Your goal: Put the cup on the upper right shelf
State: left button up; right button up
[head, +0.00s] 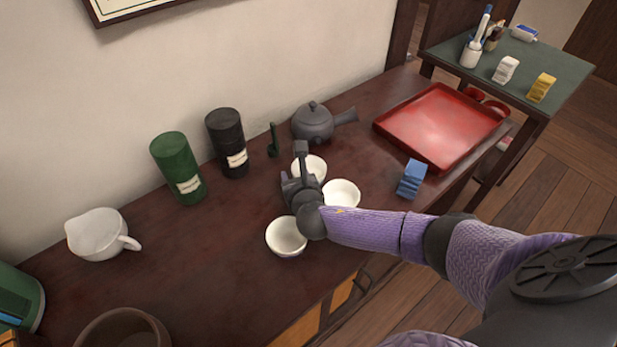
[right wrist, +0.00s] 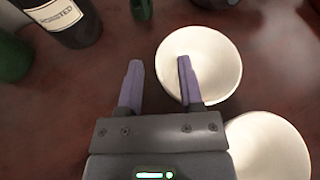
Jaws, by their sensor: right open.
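Three white cups stand on the dark wooden cabinet top: a back cup (head: 314,166), a right cup (head: 343,192) and a front cup (head: 286,236). My right gripper (head: 298,168) is among them, at the left of the back cup. In the right wrist view, my open gripper (right wrist: 158,75) has one finger across the left part of a cup (right wrist: 215,62) and the other finger left of it. I cannot tell whether that finger is inside the cup or above it. Another cup (right wrist: 268,148) is at lower right. No shelf and no left gripper are in view.
A teapot (head: 312,124), a black canister (head: 227,145) and a green canister (head: 178,168) stand behind. A white pitcher (head: 98,235) is at left. A blue block (head: 411,180) and a red tray (head: 440,128) are at right. A green-topped table (head: 520,62) stands beyond.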

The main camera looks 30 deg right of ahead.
grip_shut()
dwell(0.3)
